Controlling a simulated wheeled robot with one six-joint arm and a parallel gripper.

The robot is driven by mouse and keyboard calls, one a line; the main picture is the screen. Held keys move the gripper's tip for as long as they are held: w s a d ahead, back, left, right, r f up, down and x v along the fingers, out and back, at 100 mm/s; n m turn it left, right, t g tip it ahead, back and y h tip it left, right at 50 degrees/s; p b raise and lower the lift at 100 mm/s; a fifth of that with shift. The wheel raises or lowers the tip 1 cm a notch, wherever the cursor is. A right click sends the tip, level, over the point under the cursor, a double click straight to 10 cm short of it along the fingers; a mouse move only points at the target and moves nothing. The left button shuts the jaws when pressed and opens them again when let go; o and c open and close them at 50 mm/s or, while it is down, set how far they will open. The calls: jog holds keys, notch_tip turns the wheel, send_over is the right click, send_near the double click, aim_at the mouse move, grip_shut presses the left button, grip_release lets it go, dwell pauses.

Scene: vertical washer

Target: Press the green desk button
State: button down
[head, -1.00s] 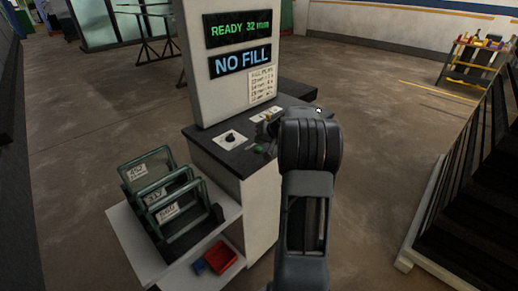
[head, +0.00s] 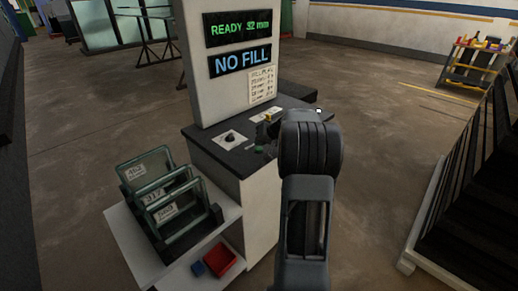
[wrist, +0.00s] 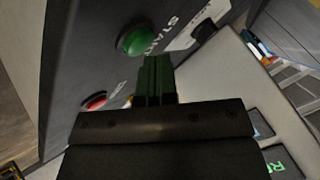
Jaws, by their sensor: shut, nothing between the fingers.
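The green button (wrist: 136,38) is a round dome on the dark sloping panel in the wrist view, with white "START" lettering beside it. My gripper (wrist: 155,59) is shut and empty. Its dark fingertips show just below and right of the green button in that view; whether they touch it I cannot tell. In the head view, my wrist covers most of the panel's right part, and the green button (head: 260,150) shows only as a small dim patch at its left edge.
A red button (wrist: 95,101) sits on the same panel. The display post (head: 205,97) rises behind, reading "READY 32 mm" and "NO FILL". A rack of labelled frames (head: 163,200) and a red bin (head: 220,256) stand at left.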

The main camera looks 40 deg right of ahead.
aim_at(260, 148)
jog(key=shift+f+b, duration=0.55)
jog(key=shift+b, duration=0.15)
dwell(0.5)
jog(key=shift+r, duration=0.1)
jog(key=shift+r+p, duration=0.45)
jog(key=shift+r, duration=0.4)
jog(key=shift+r, duration=0.1)
jog(key=shift+r+p, duration=1.35)
jog(key=shift+r, duration=1.1)
